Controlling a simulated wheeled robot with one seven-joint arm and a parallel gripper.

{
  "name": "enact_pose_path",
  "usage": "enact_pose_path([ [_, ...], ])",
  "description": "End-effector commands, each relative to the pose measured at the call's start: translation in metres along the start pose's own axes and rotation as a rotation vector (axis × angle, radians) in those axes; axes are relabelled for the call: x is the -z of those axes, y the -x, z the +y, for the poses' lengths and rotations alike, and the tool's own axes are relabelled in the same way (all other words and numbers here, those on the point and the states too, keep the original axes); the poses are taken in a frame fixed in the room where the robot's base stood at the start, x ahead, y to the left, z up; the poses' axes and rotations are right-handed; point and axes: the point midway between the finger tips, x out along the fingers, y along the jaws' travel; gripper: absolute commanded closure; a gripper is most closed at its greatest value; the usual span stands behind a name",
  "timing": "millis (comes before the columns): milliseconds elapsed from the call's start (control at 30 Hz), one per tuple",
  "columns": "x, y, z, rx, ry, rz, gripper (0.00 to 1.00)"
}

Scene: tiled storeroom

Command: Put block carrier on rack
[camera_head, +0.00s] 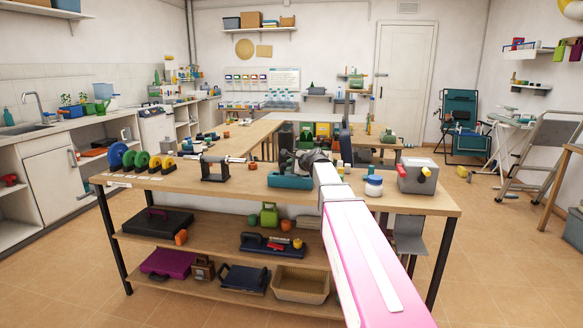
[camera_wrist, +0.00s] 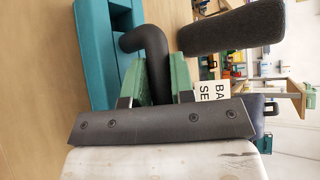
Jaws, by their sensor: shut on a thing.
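A teal block carrier (camera_head: 290,181) sits at bench-top height near the middle of the long wooden bench. In the wrist view its teal body (camera_wrist: 90,45) fills the upper left, with a dark curved handle (camera_wrist: 150,45) beside it. My gripper (camera_head: 309,158) is over the carrier, and its green-padded fingers (camera_wrist: 164,82) are shut on the handle. My arm and gripper hide part of the carrier. I cannot tell whether its underside touches the bench. I cannot tell which fixture is the rack; an open lower shelf (camera_head: 205,220) runs under the bench.
Coloured discs (camera_head: 140,160) and a dark clamp device (camera_head: 216,168) stand on the bench at left. A tan bin (camera_head: 301,284) and cases occupy the lower shelves.

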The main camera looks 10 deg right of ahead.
Motion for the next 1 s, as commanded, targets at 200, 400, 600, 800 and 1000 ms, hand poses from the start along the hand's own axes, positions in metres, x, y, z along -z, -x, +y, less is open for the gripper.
enact_pose_path([
  [200, 0.000, 0.000, -0.001, 0.002, 0.000, 0.000, 1.00],
  [400, 0.001, -0.001, 0.002, 0.001, 0.000, 0.000, 0.54],
  [600, 0.001, -0.001, 0.002, 0.001, 0.000, 0.000, 0.52],
  [800, 0.000, 0.003, 0.000, 0.001, 0.000, 0.001, 0.52],
  [1000, -0.001, 0.035, 0.002, 0.002, 0.000, 0.002, 0.52],
])
